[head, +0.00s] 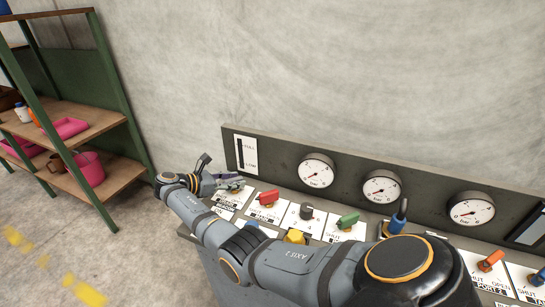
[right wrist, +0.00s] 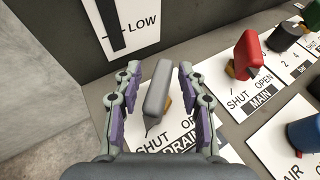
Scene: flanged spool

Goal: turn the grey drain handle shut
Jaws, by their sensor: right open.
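The grey drain handle (right wrist: 157,88) stands up from a white plate (right wrist: 178,147) marked SHUT, OPEN and DRAIN, partly covered by my gripper. In the right wrist view my right gripper (right wrist: 158,74) is open, with one finger on each side of the handle. A gap shows on both sides, so the fingers do not appear to touch it. I cannot tell exactly which mark the handle points to. In the head view the right gripper (head: 229,183) is over the left end of the panel, and the handle there is hard to make out. My left gripper is not in view.
The red MAIN handle (right wrist: 247,53) is to the right of the drain handle, and a blue knob (right wrist: 304,133) is nearer. The upright back panel (head: 282,155) carries gauges and a FULL/LOW level strip (head: 246,154). A shelf rack (head: 110,95) stands apart at the left.

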